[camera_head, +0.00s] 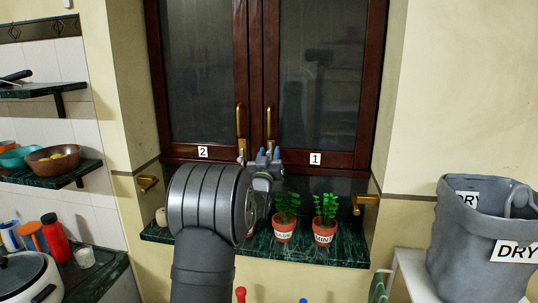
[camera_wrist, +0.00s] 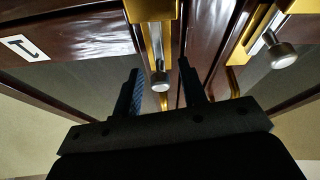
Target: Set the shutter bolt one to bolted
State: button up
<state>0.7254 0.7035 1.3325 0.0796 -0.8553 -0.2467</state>
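Shutter one (camera_head: 315,100), labelled 1 (camera_head: 316,158), is the right dark panel in the head view and looks shut beside shutter two (camera_head: 200,90). My gripper (camera_head: 269,154) is raised at the lower inner corner of shutter one. In the wrist view, the fingers of my gripper (camera_wrist: 160,85) are apart. The silver knob of shutter bolt one (camera_wrist: 160,82), on a brass plate, appears between them; contact cannot be told. The label 1 (camera_wrist: 22,47) lies left of it there. Whether the bolt is bolted is unclear.
A second bolt knob (camera_wrist: 283,56) is at the right in the wrist view. Two potted plants (camera_head: 284,229) (camera_head: 325,232) stand on the green sill (camera_head: 350,248) below. A brass wall hook (camera_head: 366,201) is at the right, and a grey bin (camera_head: 465,240) stands farther right.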

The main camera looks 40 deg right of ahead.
aim_at(271, 158)
jog(key=shift+w+d, duration=0.1)
jog(key=shift+c, duration=0.4)
grip_shut()
jog(key=shift+f, duration=1.75)
jog(key=shift+o, duration=0.3)
grip_release()
jog(key=v, duration=1.7)
jog(key=shift+f, duration=0.1)
